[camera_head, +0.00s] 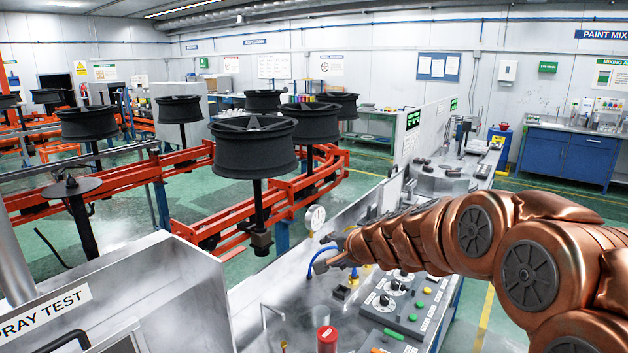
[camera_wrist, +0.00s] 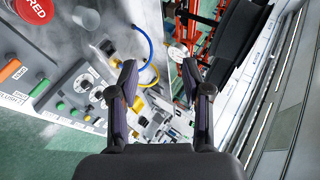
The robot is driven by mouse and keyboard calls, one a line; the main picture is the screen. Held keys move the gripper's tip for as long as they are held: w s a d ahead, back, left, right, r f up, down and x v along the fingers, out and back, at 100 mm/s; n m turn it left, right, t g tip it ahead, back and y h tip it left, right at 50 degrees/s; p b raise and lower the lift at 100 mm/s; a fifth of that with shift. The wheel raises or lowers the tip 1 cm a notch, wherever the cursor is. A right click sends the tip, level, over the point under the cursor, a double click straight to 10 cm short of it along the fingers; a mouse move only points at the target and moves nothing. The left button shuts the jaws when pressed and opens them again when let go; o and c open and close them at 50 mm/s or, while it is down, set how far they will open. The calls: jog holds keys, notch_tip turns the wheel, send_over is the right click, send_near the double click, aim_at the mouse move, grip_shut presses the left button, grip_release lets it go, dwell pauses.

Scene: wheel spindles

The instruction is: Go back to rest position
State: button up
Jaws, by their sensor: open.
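My copper-coloured arm (camera_head: 440,235) reaches in from the right in the head view, over the metal workbench. My gripper (camera_head: 335,250) is at its far end, above the bench near a round white gauge. In the wrist view my gripper (camera_wrist: 162,90) has its two dark fingers apart, with nothing between them. Black wheels on spindles stand to the left of the gripper; the nearest wheel (camera_head: 254,147) sits on an upright spindle (camera_head: 258,210) and is apart from the gripper. An empty spindle with a flat disc (camera_head: 72,188) stands at the left.
An orange conveyor rail (camera_head: 200,222) runs behind. A blue cabinet (camera_head: 568,155) stands at the back right. Green floor is clear before it.

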jog(key=s+a+n+g, duration=0.2)
jog(key=s+n+g, duration=0.15)
jog(key=s, duration=0.75)
jog(key=s+d+f+n+g+h, duration=0.1)
jog(key=s+d, duration=0.4)
jog(key=s, duration=0.7)
jog(key=s+d+f+n+g+h+b, duration=0.1)
jog(key=s+d+f+n+g+h, duration=0.1)
jog(key=s, duration=0.9)
jog(key=s+d+f+n+g+h+b, duration=0.1)
jog(key=s+d+f+g, duration=0.4)
jog(key=s, duration=0.7)
jog(key=shift+s+d+f+n+h, duration=0.3)
jog(key=shift+d+f+n+h, duration=0.4)
jog(key=shift+d+f+n, duration=0.9)
